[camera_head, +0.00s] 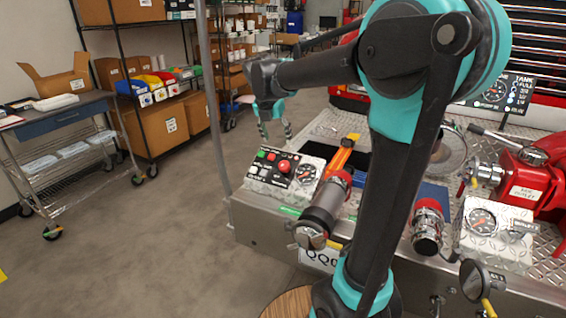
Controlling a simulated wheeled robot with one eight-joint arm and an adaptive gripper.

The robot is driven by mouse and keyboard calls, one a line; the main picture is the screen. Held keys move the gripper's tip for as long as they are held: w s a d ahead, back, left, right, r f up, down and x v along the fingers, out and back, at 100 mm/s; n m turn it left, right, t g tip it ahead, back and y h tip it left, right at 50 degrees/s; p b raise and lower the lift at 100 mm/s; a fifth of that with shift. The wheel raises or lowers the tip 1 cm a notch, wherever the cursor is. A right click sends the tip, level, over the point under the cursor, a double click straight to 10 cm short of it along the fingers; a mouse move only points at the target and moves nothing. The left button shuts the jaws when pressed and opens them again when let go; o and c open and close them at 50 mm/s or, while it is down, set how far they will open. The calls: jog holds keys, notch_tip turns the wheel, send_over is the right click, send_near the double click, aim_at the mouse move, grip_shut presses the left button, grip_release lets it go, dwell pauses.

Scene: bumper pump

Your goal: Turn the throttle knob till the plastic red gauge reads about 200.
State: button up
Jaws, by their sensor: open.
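My gripper (275,132) hangs with its fingers pointing down and apart, empty, above and behind the left control panel (258,186) on the bumper. Which control is the throttle knob is too small to tell. No gauge reading is legible. My arm hides part of the middle of the bumper.
A capped cylindrical fitting (322,212) stands right of the left panel, with an orange tool (343,154) behind it. A metal coupling (428,225) and a red pump part (530,185) lie to the right. Open floor (150,250) is at the left.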

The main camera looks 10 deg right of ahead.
aim_at(284, 164)
jog(key=x, duration=1.5)
jog(key=shift+w+f, duration=0.1)
jog(key=shift+f, duration=0.25)
jog(key=c, duration=1.1)
jog(key=shift+c, duration=0.2)
